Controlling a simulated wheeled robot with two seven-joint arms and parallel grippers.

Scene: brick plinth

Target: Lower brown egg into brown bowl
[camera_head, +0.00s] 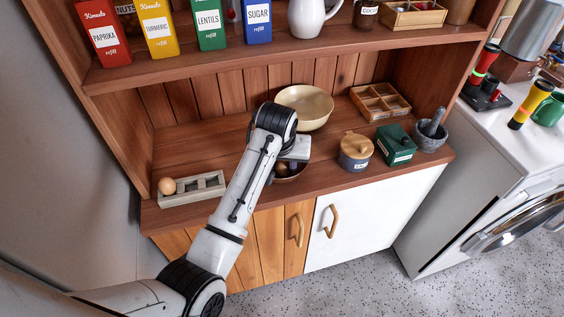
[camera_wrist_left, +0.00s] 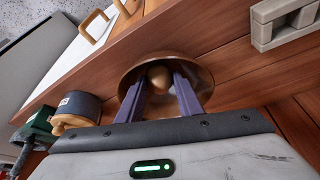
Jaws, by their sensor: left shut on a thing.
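The brown egg (camera_wrist_left: 158,76) is between the two fingers of my left gripper (camera_wrist_left: 160,82), which is shut on it. In the left wrist view the egg appears inside the rim of the brown bowl (camera_wrist_left: 196,72); I cannot tell whether it touches the bottom. In the head view my left gripper (camera_head: 285,172) points down over the brown bowl (camera_head: 298,177), at the front of the wooden counter. My wrist hides much of the bowl there. My right gripper is not in view.
A grey egg holder (camera_head: 207,187) with a tan egg (camera_head: 167,186) stands left. A large pale gold bowl (camera_head: 306,106) is behind my wrist. A lidded grey pot (camera_head: 355,152) and a green box (camera_head: 395,145) stand right. A shelf (camera_head: 200,66) hangs above.

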